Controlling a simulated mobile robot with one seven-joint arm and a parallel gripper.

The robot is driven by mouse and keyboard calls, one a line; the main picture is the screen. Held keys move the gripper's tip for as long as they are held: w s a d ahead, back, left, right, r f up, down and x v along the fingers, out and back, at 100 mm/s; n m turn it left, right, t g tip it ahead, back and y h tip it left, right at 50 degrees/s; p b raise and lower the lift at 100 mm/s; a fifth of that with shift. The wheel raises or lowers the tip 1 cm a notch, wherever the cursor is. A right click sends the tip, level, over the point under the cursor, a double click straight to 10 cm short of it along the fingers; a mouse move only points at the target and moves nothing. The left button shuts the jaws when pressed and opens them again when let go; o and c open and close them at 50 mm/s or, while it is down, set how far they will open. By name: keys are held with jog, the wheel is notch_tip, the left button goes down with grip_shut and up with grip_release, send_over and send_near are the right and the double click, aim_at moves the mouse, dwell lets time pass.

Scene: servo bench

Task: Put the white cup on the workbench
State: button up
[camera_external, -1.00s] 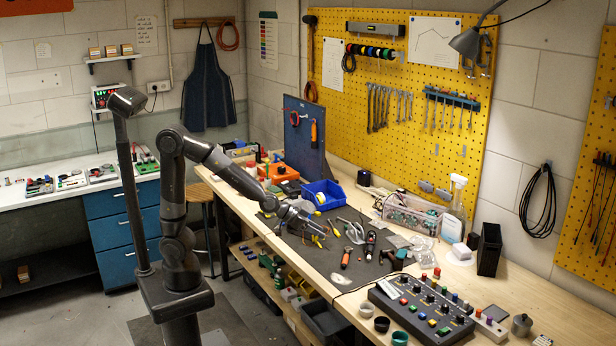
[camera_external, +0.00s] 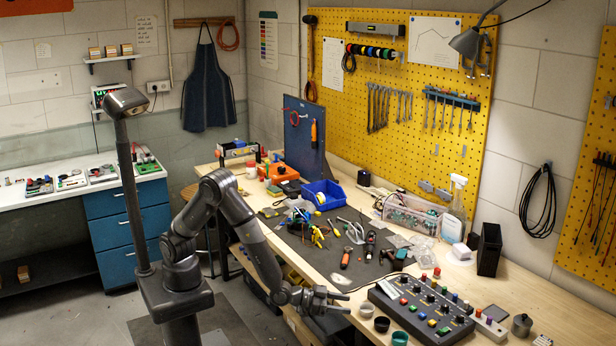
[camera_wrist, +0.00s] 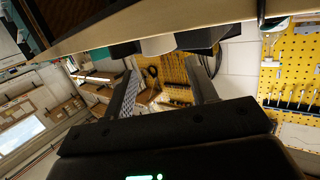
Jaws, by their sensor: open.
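A small whitish cup (camera_external: 367,310) stands near the front edge of the workbench (camera_external: 545,325) in the external view, left of a dark brown cup (camera_external: 382,324) and a green cup (camera_external: 400,338). My gripper (camera_external: 346,302) is open, at the bench's front edge just left of the whitish cup, with its fingers pointing towards it. No gap between fingertips and cup can be judged exactly. In the wrist view a pale rounded shape (camera_wrist: 158,45), likely this cup, shows ahead of the open fingers, between darker shapes. Nothing shows between the fingers.
A control box with coloured knobs (camera_external: 420,310) sits just right of the cups. Hand tools lie on a dark mat (camera_external: 325,262) further back. A blue bin (camera_external: 322,193) is behind it. A grey metal weight-like object (camera_external: 522,325) stands at the right.

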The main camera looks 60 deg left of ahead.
aim_at(367, 307)
jog(key=x, duration=0.8)
jog(key=shift+w+d, duration=0.2)
jog(key=shift+w, duration=0.05)
jog(key=shift+c, duration=0.3)
jog(key=c, duration=0.6)
jog(key=shift+r, duration=0.15)
